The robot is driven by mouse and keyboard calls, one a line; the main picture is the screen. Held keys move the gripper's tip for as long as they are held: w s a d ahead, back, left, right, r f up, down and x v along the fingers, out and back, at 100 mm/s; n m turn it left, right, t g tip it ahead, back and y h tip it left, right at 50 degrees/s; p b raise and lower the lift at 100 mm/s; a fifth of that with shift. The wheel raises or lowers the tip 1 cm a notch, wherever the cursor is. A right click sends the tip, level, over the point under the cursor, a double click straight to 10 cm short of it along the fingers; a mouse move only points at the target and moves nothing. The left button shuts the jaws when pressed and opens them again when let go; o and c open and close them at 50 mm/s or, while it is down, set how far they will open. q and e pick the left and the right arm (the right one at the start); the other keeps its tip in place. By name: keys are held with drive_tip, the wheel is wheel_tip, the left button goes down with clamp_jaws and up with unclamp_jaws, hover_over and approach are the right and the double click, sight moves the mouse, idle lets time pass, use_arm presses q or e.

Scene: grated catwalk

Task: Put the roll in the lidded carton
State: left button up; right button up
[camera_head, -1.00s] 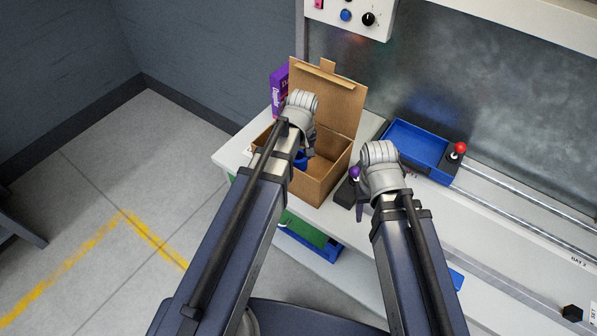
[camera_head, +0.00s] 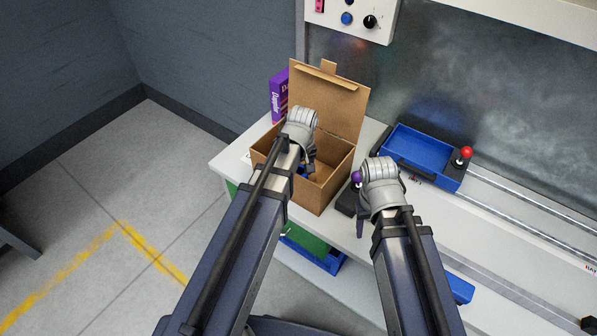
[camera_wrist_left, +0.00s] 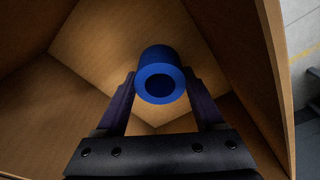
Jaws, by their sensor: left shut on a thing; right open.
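The lidded carton (camera_head: 335,186) is a brown cardboard box on the white bench, its lid (camera_head: 340,97) standing open at the back. My left gripper (camera_wrist_left: 160,95) is shut on the blue roll (camera_wrist_left: 159,74), with one finger on each side of it. In the left wrist view the roll's round end and hole face the camera, and the carton's walls (camera_wrist_left: 75,100) surround it. In the head view my left arm hides most of the roll; a little blue shows inside the carton. My right gripper (camera_head: 360,207) is open and empty, right of the carton; its fingers are partly hidden.
A purple box (camera_head: 279,94) stands behind the carton's left side. A blue tray (camera_head: 421,157) and a red-knobbed lever (camera_head: 466,153) are at the right, beside metal rails (camera_head: 530,203). A purple-knobbed lever (camera_head: 356,177) stands close to my right gripper.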

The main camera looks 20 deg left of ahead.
use_arm(q)
drive_tip(key=o, duration=1.6)
drive_tip(key=shift+c, duration=0.2)
wheel_tip(320, 180, up, 12)
drive_tip(key=s+p, duration=0.1)
drive_tip(key=p, duration=1.1)
drive_tip(key=shift+d, duration=0.45)
use_arm(e)
wheel_tip(320, 180, up, 12)
use_arm(q)
drive_tip(key=shift+s, duration=0.1)
